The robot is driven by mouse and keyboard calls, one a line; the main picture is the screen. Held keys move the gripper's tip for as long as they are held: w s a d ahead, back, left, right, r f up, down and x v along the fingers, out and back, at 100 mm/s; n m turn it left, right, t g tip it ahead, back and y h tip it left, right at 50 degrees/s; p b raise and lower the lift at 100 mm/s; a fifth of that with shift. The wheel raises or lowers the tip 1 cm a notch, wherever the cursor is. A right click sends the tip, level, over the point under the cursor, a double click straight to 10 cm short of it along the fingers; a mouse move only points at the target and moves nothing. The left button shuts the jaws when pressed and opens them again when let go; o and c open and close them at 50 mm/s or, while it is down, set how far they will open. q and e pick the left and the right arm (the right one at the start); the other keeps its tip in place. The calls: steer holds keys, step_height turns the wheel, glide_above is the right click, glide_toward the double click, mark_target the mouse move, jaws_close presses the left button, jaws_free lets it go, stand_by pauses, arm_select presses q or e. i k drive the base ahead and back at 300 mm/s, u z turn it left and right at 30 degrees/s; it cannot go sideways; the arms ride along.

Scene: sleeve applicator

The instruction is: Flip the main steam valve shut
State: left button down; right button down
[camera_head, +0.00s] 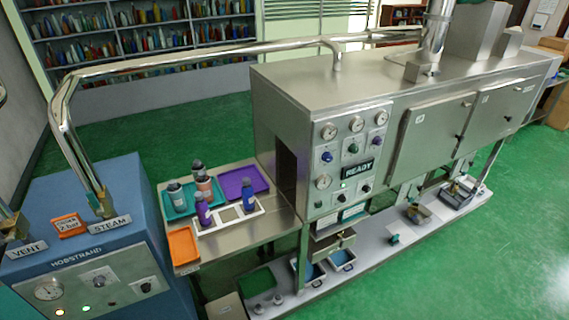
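A "VENT" label (26,250) lies farther left, below a metal fitting (10,224) cut by the picture edge. Neither of my grippers is in view.
The pipe runs right to a steel machine (340,85) whose display (357,169) reads "READY". A steel side table (245,230) holds trays and several bottles beside the boiler. An orange sign (69,225) stands on the boiler. Green floor is open at lower right.

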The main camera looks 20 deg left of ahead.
mark_target(90, 194)
steer(key=u, duration=2)
steer(key=k, duration=0.65)
steer(key=z, duration=0.35)
steer(key=i, duration=1.35)
steer(key=u, duration=0.45)
